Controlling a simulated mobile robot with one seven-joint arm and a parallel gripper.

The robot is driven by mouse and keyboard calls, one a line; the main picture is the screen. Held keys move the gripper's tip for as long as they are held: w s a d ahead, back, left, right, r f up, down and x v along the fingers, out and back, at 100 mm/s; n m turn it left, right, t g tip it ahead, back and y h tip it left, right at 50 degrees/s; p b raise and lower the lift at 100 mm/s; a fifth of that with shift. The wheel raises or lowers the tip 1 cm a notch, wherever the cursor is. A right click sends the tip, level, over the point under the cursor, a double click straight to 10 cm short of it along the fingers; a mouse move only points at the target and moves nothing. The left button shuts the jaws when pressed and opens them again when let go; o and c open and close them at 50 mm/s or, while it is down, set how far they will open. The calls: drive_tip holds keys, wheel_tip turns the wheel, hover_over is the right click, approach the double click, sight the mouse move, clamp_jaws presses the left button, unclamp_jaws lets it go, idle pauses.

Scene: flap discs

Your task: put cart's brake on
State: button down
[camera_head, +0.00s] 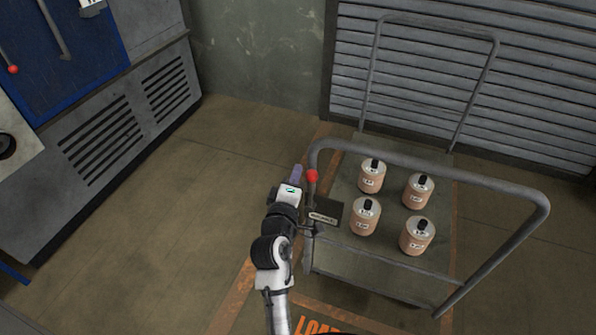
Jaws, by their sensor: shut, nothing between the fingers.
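The cart (430,164) stands right of centre, with a grey tube handle at its near end and another at its far end. A lever with a red knob (312,176) stands at the left of the near handle, above a dark bracket with a small label plate (323,216). It looks like the brake lever; its lower part is partly hidden by the handle and my wrist. My gripper (297,171) is shut and empty, just left of the red knob. I cannot tell whether its purplish fingers touch the knob.
Several copper-coloured cans (365,217) with black tops stand on the cart's deck. A grey cabinet (110,130) with vents is at the left, and a slatted shutter (540,90) is behind the cart. The floor between cabinet and cart is clear, with orange markings near the cart.

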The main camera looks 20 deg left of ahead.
drive_tip(key=shift+s+d, duration=0.1)
drive_tip(key=shift+d, duration=0.3)
drive_tip(key=shift+d, duration=0.1)
